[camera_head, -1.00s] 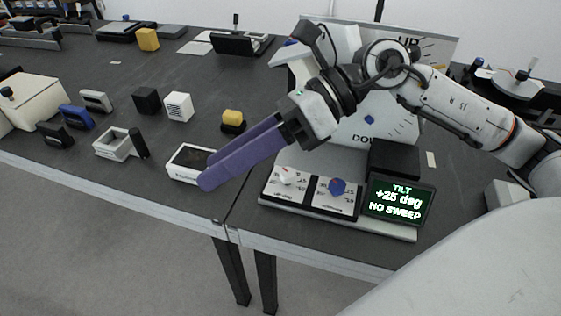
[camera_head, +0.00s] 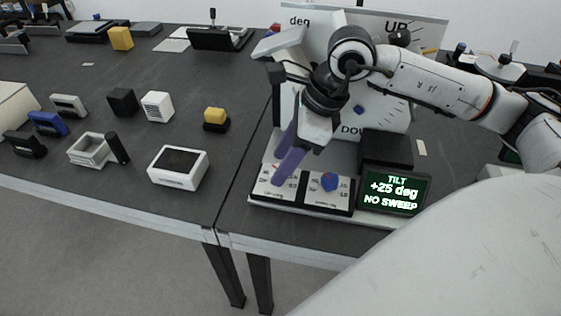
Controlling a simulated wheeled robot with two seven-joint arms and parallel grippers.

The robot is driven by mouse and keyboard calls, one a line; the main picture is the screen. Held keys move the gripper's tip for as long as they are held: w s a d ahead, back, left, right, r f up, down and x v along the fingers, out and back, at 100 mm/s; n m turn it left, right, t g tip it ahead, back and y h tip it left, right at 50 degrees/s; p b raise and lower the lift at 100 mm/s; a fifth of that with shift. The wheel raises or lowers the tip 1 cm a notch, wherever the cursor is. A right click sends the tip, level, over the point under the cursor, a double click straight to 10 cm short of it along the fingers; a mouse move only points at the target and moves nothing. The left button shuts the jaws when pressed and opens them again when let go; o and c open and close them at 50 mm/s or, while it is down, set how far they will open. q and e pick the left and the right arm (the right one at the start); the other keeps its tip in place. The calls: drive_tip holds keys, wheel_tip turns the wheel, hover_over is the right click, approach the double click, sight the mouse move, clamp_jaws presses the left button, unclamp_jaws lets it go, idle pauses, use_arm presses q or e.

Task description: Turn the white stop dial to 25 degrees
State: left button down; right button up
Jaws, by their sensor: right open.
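A low panel has two white dial plates. The left plate (camera_head: 266,190) is where the white stop dial sits; my right gripper (camera_head: 279,172) largely hides the dial. The purple fingers point down and left over this plate, open, with their tips at or just above the dial. Whether they touch it I cannot tell. A blue knob (camera_head: 329,181) stands on the right plate. The display (camera_head: 395,190) reads "TILT +25 deg NO SWEEP". My left gripper is not in view.
A tilting white board (camera_head: 368,108) marked in degrees stands behind the panel, partly hidden by my right arm. A black block (camera_head: 386,149) sits behind the display. A white box with a dark screen (camera_head: 179,166) and several small blocks lie on the table to the left.

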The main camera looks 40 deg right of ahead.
drive_tip(key=shift+w+a+f, duration=0.15)
drive_tip(key=shift+a+f, duration=0.05)
drive_tip(key=shift+f, duration=0.35)
drive_tip(key=c, duration=1.1)
drive_tip(key=shift+o, duration=0.2)
